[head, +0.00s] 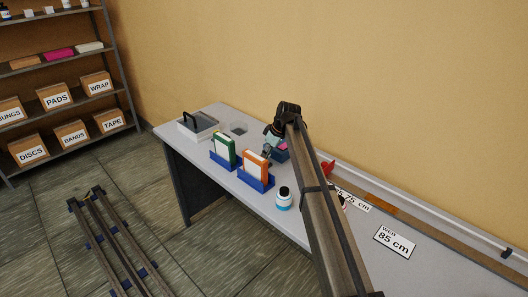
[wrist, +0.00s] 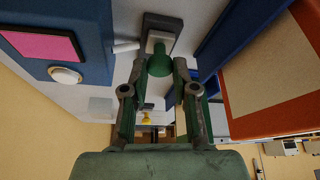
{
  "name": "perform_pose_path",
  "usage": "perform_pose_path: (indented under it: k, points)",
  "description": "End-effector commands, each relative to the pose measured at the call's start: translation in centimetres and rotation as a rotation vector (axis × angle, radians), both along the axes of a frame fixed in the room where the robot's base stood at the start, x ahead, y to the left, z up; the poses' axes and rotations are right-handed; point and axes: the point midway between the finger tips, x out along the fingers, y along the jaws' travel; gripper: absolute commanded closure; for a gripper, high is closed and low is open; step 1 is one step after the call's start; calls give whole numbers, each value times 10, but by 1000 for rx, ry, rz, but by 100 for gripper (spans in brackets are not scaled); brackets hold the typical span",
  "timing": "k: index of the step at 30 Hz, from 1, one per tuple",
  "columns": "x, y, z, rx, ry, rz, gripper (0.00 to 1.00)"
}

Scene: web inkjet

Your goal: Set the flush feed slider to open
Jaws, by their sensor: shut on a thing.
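The flush feed slider shows in the wrist view as a green knob (wrist: 160,62) on a pale block in a dark, slot-like base (wrist: 174,22). My gripper (wrist: 160,80) has its two fingers on either side of the knob and is shut on it. Beside it on the left is a blue unit (wrist: 98,45) with a pink screen (wrist: 38,45) and a round white button (wrist: 65,75). In the head view the blue unit (head: 282,156) is partly behind my arm, and the slider cannot be made out. I see no readable open or closed mark.
An orange binder (head: 255,166) and a green binder (head: 223,148) stand in blue holders close by my gripper. A white bottle (head: 284,200), a handled tray (head: 198,126) and a clear container (head: 238,130) are on the bench. A red part (head: 328,168) lies near the wall rail.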

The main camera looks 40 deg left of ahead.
Motion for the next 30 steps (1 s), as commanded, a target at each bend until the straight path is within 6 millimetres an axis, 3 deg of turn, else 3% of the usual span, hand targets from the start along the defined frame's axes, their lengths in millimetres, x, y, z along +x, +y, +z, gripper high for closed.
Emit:
perform_pose_path:
  k: [2, 3, 4, 17, 30]
  points:
    - [-2, -5, -3, -12, 5, 2, 100]
    - [-2, -5, -3, -13, 5, 2, 58]
    - [-2, -5, -3, -13, 5, 2, 47]
    - [0, -5, 4, -7, 2, 0, 47]
    - [5, -33, 72, -7, 1, 0, 47]
